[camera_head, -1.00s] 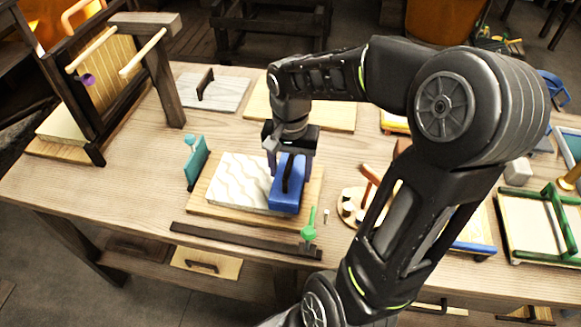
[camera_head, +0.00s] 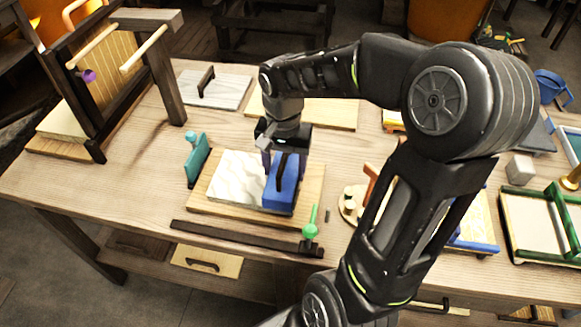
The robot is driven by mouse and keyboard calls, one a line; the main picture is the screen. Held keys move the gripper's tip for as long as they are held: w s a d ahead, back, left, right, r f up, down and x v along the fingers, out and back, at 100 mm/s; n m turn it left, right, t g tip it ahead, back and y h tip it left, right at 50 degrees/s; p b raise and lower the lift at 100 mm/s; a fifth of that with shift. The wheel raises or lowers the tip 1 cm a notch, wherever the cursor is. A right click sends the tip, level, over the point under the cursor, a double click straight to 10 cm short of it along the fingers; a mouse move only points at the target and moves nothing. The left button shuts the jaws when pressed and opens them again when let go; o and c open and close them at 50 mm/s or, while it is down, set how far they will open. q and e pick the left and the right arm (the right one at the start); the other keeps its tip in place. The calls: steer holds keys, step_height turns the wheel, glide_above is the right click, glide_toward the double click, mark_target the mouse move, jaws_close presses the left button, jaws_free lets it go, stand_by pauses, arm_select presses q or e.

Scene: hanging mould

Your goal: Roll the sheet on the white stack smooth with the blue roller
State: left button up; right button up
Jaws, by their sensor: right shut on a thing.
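The blue roller (camera_head: 283,196) is a blue block with a dark handle on top. It sits over the right part of the white stack. My right gripper (camera_head: 281,160) comes down from above and is shut on the roller's handle. The white sheet on the stack (camera_head: 236,178) shows faint wavy lines to the left of the roller; its right part is hidden under the roller. The stack lies on a light wooden board (camera_head: 310,187) on the table. My left gripper is not in view.
A teal scraper-like piece (camera_head: 197,160) stands at the board's left. A dark bar (camera_head: 245,239) and a green-knobbed piece (camera_head: 310,229) lie in front. A wooden frame (camera_head: 110,85) stands at the left. A green-edged tray (camera_head: 540,228) is at the right.

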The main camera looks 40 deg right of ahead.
steer(key=shift+w+a, duration=0.15)
steer(key=shift+w, duration=0.05)
steer(key=shift+w+a+f, duration=0.1)
steer(key=shift+w+a, duration=0.55)
steer(key=shift+w, duration=0.2)
steer(key=shift+w+a, duration=0.6)
steer(key=shift+w, duration=0.25)
steer(key=shift+w+a+f, duration=0.1)
steer(key=shift+w+a, duration=0.5)
steer(key=shift+w, duration=0.25)
steer(key=shift+a, duration=0.1)
